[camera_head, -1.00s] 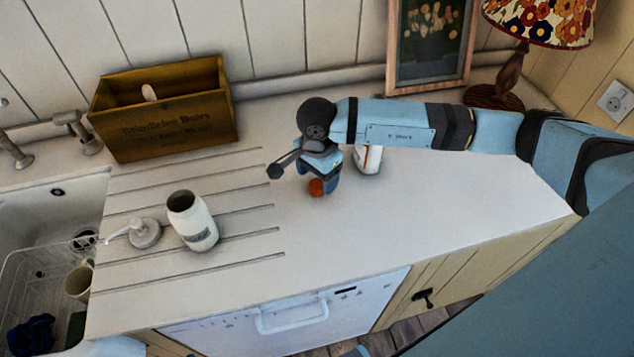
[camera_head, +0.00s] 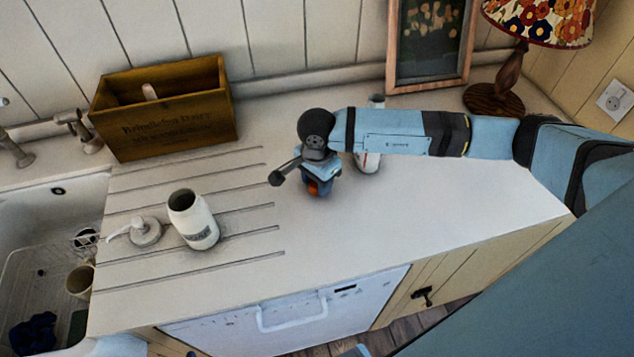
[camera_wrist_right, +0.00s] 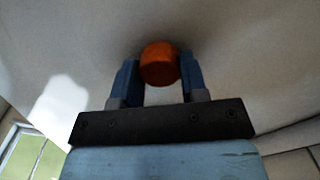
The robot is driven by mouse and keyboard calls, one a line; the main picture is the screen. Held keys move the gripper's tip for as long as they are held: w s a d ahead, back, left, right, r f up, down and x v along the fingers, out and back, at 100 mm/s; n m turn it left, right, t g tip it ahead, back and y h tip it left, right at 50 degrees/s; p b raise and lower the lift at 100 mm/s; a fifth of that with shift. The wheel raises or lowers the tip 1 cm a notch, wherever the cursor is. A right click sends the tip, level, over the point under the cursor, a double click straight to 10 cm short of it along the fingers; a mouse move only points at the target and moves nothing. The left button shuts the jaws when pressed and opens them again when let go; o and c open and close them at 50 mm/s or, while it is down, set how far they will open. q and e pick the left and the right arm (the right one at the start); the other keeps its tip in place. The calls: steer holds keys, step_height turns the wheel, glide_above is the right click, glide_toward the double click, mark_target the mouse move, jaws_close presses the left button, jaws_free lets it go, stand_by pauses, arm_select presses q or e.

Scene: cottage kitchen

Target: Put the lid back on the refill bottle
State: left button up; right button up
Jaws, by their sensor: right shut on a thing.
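The small orange-red lid (camera_head: 313,188) is between the fingers of my right gripper (camera_head: 319,187), low over the counter or on it; I cannot tell which. In the right wrist view the lid (camera_wrist_right: 159,63) sits between the two blue fingertips (camera_wrist_right: 159,80), which are shut on it. A white bottle with red marks (camera_head: 369,161), likely the refill bottle, stands upright just right of the gripper. My right forearm hides its middle; its top shows above the arm.
An open white bottle (camera_head: 197,228) stands at the left, with a white pump head (camera_head: 146,233) beside it. A wooden crate (camera_head: 170,130), a picture frame (camera_head: 430,84) and a lamp (camera_head: 497,95) line the back. The sink (camera_head: 40,220) is left; the counter's front right is clear.

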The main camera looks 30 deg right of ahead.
steer(key=shift+r, duration=0.1)
step_height(320, 180, up, 20)
steer(key=b, duration=0.2)
stand_by(0.4)
